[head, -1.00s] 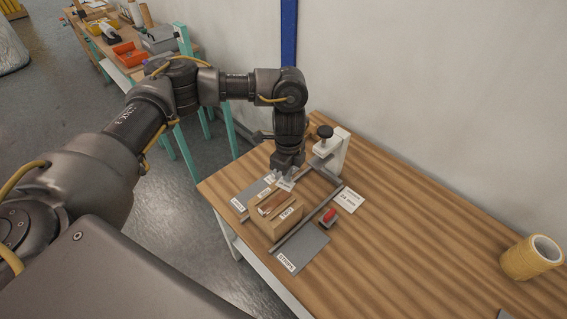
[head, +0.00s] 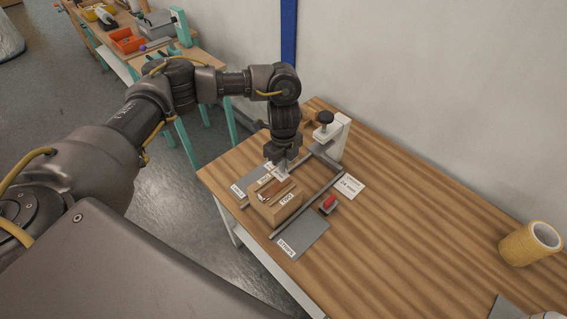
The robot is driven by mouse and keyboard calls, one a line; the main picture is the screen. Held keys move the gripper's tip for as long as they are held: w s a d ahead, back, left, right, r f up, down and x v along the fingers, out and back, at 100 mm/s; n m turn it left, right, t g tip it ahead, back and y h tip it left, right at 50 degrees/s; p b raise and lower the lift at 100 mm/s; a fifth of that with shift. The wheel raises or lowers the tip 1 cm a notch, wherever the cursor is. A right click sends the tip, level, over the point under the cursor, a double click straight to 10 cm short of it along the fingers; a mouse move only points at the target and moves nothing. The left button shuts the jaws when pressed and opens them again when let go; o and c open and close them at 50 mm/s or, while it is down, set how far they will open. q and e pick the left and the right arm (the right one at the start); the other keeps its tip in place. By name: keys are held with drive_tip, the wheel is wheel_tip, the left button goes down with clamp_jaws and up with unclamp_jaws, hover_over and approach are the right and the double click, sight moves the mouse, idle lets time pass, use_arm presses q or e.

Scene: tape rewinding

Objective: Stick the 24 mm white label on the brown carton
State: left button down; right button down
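The brown carton (head: 264,211) stands on the table with a brown strip on top and a small lettered white label (head: 287,202) on its front face. My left gripper (head: 281,172) points down just behind the carton's top back edge. A small white piece shows at its fingertips; I cannot tell whether it is a label, nor how far the fingers are apart. A white card (head: 349,186) with print, apparently reading 24 mm, lies right of the rails. My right gripper is out of view.
Two dark rails (head: 312,203) run beside the carton towards a white stand with a black knob (head: 334,137). A small red item (head: 328,203) and a grey STRIPS mat (head: 302,236) lie close by. The table's middle right is clear.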

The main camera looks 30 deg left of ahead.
sight(280, 172)
use_arm(q)
drive_tip(key=shift+f, duration=0.35)
drive_tip(key=shift+r, duration=0.1)
idle(0.5)
drive_tip(key=shift+f+b, duration=0.6)
drive_tip(key=shift+f, duration=0.65)
drive_tip(key=shift+f, duration=0.1)
